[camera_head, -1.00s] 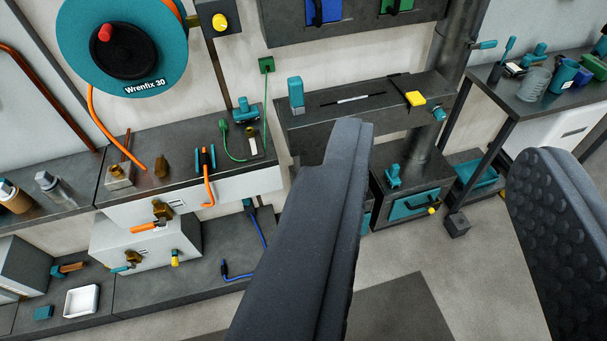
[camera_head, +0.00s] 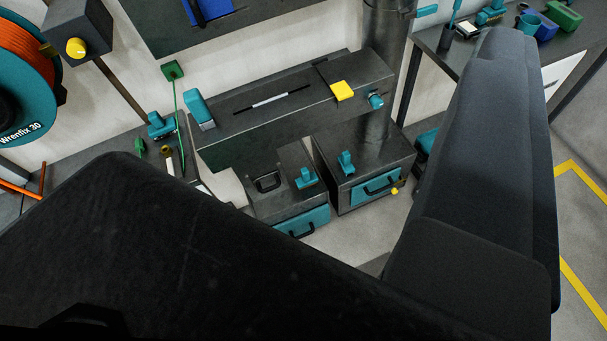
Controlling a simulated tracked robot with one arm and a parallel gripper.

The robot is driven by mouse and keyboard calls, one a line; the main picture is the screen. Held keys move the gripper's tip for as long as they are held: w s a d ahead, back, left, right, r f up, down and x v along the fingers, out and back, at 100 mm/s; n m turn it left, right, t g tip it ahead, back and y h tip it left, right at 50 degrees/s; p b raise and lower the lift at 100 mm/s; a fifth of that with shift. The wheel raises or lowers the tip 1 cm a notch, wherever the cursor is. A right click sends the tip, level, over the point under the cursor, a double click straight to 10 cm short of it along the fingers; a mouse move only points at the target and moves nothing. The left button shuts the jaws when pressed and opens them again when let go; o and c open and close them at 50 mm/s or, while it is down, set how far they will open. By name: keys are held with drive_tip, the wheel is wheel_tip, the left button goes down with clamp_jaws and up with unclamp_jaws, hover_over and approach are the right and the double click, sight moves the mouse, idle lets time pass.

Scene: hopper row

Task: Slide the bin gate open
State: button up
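My gripper (camera_head: 310,115) has two dark fingers spread wide, with nothing between them. One fills the lower left, the other stands at the right. Beyond them, a long dark hopper box (camera_head: 235,110) carries a narrow slot with a white strip (camera_head: 270,100), a yellow block (camera_head: 342,91) on a thin dark plate and a teal knob (camera_head: 376,101). The gripper touches none of these.
A teal hose reel (camera_head: 22,125) hangs at the far left, beside a box with a yellow knob (camera_head: 76,47). A dark pipe (camera_head: 385,45) rises behind the right bin. A table with containers (camera_head: 435,42) stands at the upper right. Yellow-marked floor (camera_head: 585,190) is clear at the right.

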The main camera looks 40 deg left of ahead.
drive_tip(key=w+a+f+n+y+b, duration=0.1)
drive_tip(key=w+a+f+n, duration=0.2)
drive_tip(key=w+a+f, duration=0.45)
drive_tip(key=w+a+f+n+y+b, duration=0.1)
drive_tip(key=w+a+f+n+y, duration=0.2)
drive_tip(key=w+f, duration=0.6)
drive_tip(key=w+a+f+n+b, duration=0.1)
drive_tip(key=w+a+f+n, duration=0.2)
drive_tip(key=w+a+f, duration=0.55)
drive_tip(key=n+g+y+b, duration=0.1)
drive_tip(key=n+y+b, duration=0.3)
drive_tip(key=n+b, duration=0.75)
approach(270, 188)
drive_tip(key=shift+w+a+f+n+p, duration=0.35)
drive_tip(key=shift+w+a+n+p, duration=0.4)
drive_tip(key=shift+w, duration=0.7)
drive_tip(key=shift+w+a+f+n+p, duration=0.5)
drive_tip(key=shift+w+a, duration=0.4)
drive_tip(key=shift+w, duration=0.55)
drive_tip(key=shift+w+a+f+n+p, duration=0.25)
drive_tip(key=shift+w+a+n+p, duration=0.5)
drive_tip(key=shift+w, duration=0.7)
